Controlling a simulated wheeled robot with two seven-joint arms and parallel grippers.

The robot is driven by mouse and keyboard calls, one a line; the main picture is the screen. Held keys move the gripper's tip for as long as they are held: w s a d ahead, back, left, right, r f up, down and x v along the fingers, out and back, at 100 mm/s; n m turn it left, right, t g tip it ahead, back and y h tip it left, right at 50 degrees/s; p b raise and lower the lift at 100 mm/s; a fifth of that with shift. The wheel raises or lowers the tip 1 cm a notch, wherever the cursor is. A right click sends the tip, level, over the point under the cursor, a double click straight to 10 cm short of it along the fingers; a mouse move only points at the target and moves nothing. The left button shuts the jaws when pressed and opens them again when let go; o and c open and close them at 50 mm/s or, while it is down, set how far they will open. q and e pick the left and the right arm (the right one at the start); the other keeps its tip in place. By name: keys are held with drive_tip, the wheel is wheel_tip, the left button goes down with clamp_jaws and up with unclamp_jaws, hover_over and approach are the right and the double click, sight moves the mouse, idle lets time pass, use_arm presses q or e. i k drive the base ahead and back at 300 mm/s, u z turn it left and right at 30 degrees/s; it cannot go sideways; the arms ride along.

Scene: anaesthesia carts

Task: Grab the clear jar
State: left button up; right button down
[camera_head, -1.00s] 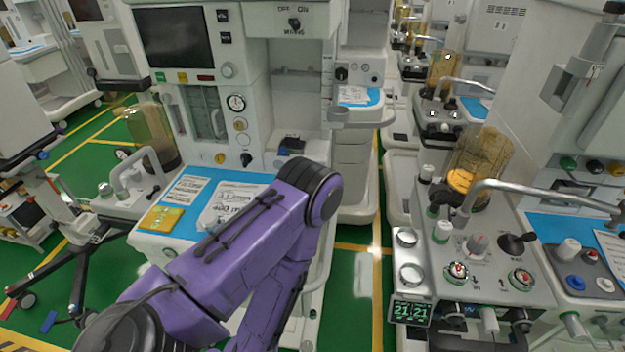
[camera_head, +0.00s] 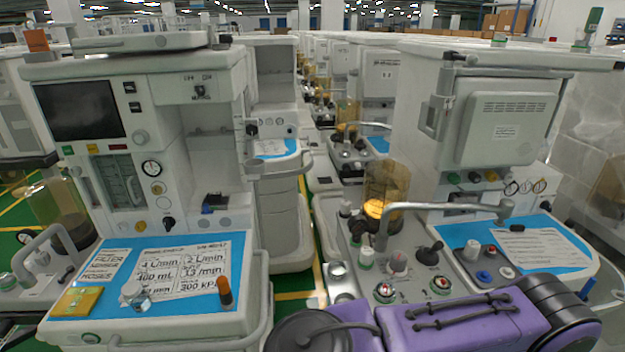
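A small clear, glass-like object (camera_head: 137,297), which looks like the clear jar, sits on the printed sheet on the blue top of the left cart. It is small and its exact shape is hard to make out. Neither of my grippers shows in the head view. A purple link of one of my arms crosses the bottom right, in front of the right cart.
A yellow packet (camera_head: 77,301) and an upright orange-and-dark item (camera_head: 224,291) are on the same blue top (camera_head: 205,312). The right cart carries knobs, a metal tube (camera_head: 440,206) and an amber canister (camera_head: 386,190). A narrow green floor aisle runs between the carts.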

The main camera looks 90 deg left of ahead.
sight(135, 294)
drive_tip(key=z, duration=0.05)
drive_tip(key=k, duration=2.4)
drive_tip(key=u, duration=0.3)
